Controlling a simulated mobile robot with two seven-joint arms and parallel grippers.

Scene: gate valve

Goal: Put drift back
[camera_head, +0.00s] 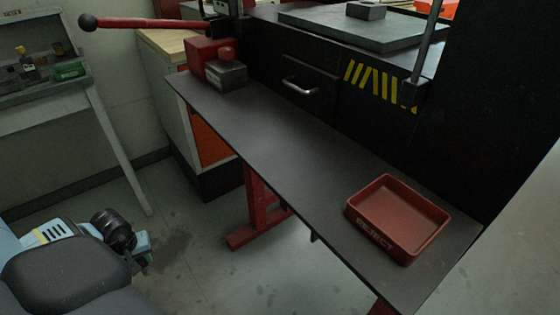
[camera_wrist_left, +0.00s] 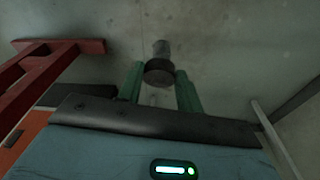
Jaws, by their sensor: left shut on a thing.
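The left wrist view shows my left gripper (camera_wrist_left: 160,84), with two green fingers shut on a short round piece, which looks like the drift (camera_wrist_left: 159,68). It has a wide dark collar and a narrower grey end pointing away from the gripper. Bare floor shows behind it. In the head view my blue and black left arm is at the lower left, beside the floor and left of the dark bench; its fingers and the held piece cannot be made out clearly there. My right gripper is in neither view.
The dark narrow bench (camera_head: 285,145) carries a red tray marked REJECT (camera_head: 382,236) and a red block with a long lever (camera_head: 150,23). A grey side table (camera_head: 45,100) holds small items at the far left. The bench's middle is clear.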

